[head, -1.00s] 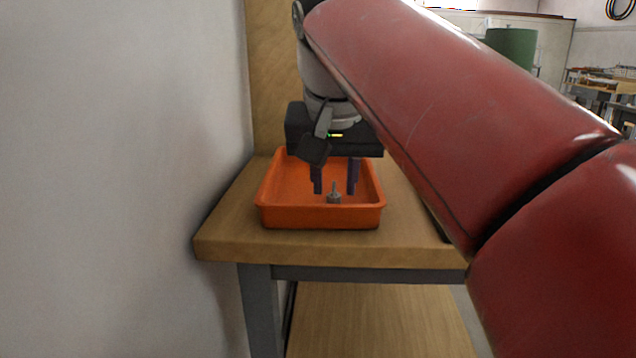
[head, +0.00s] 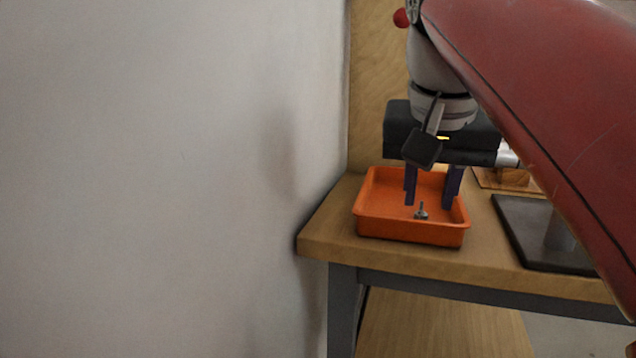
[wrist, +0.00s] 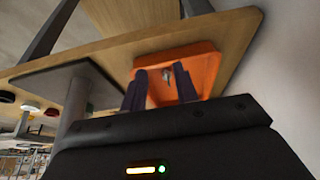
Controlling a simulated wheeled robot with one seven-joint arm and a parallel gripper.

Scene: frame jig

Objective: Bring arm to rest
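My gripper (head: 432,200) hangs above the orange tray (head: 412,230) with its two dark purple fingers apart, pointing down. In the wrist view my gripper (wrist: 160,90) also shows both fingers spread, with nothing held between them. A small grey metal bolt-like part (head: 421,211) stands inside the tray, below and between the fingertips in the head view. The same part (wrist: 168,75) shows in the tray in the wrist view. Whether the fingertips are below the tray's rim is hard to tell.
The tray sits on a wooden bench (head: 325,218) near its left end, beside a white wall (head: 170,180). A dark plate (head: 530,235) with a grey post lies to the right of the tray. A wooden panel (head: 375,80) rises behind.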

